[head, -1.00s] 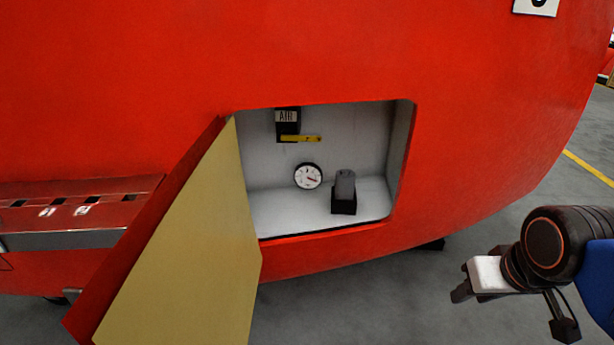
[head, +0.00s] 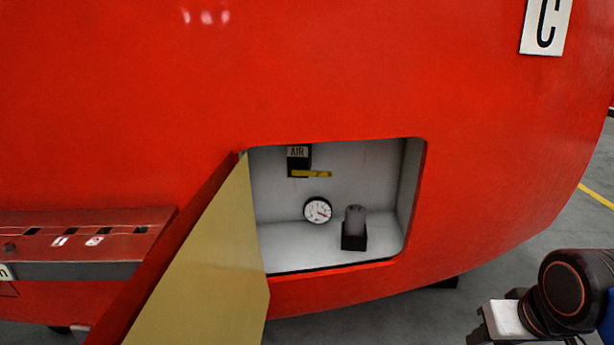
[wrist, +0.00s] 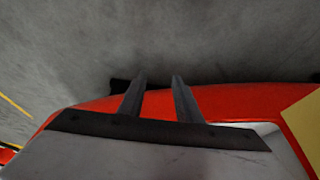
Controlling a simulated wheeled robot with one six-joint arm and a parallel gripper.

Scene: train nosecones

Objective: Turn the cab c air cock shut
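The red cab nose (head: 330,70) carries a white plate with a black letter C (head: 546,24). In its side is an open compartment with pale walls (head: 370,165). On the back wall is a black block labelled AIR (head: 298,154), with a yellow handle (head: 311,174) lying level and pointing right. My gripper shows in the wrist view (wrist: 158,84), its two fingers apart with nothing between them. In the head view only part of my wrist shows at the lower right, away from the compartment.
The compartment's door (head: 205,265) hangs open at the left. A round gauge (head: 318,210) and a dark block with a grey top (head: 354,230) are inside below the handle. A red ledge with slots (head: 85,232) sticks out at the left. Grey floor is clear at the right.

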